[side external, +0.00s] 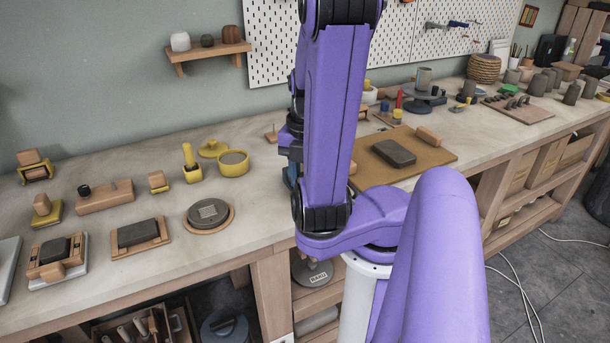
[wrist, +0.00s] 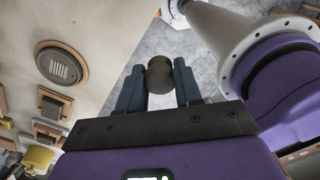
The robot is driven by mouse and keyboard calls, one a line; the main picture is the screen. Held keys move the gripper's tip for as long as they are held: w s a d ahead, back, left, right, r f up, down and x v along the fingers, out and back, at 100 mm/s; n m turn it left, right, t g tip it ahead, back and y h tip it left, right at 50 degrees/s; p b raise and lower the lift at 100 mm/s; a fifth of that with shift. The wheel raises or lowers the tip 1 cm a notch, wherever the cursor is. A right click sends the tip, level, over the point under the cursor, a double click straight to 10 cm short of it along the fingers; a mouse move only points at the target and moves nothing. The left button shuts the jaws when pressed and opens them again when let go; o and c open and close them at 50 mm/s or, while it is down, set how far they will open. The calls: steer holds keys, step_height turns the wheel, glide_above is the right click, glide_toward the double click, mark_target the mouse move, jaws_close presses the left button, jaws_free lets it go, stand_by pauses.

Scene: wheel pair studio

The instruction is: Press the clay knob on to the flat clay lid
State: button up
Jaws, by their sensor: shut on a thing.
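The flat clay lid (side external: 209,213) is a dark round disc lying on a round wooden board, with a paler scored patch at its middle. It also shows at the upper left of the wrist view (wrist: 62,66). My gripper (wrist: 159,72) is shut on the clay knob (wrist: 159,77), a small brown-grey rounded piece held between the two blue fingers. The knob is apart from the lid, off to its right in the wrist view. In the side view my gripper is mostly hidden behind my arm, to the right of the lid, and the knob cannot be seen.
A yellow pot (side external: 233,163) and a yellow stand with a tool (side external: 190,165) are behind the lid. A clay slab on a wooden board (side external: 137,238) lies left of it. A brown board (side external: 432,152) bears a grey block. Bare bench (side external: 262,205) lies right of the lid.

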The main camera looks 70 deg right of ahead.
steer(key=w+d+f, duration=0.1)
steer(key=w+d, duration=0.1)
steer(key=w, duration=1)
glide_above(208, 212)
step_height(208, 212, down, 3)
steer(key=shift+w+f, duration=0.1)
steer(key=shift+f, duration=0.1)
steer(key=shift+f, duration=2.95)
steer(key=shift+f, duration=0.6)
steer(key=shift+r, duration=0.1)
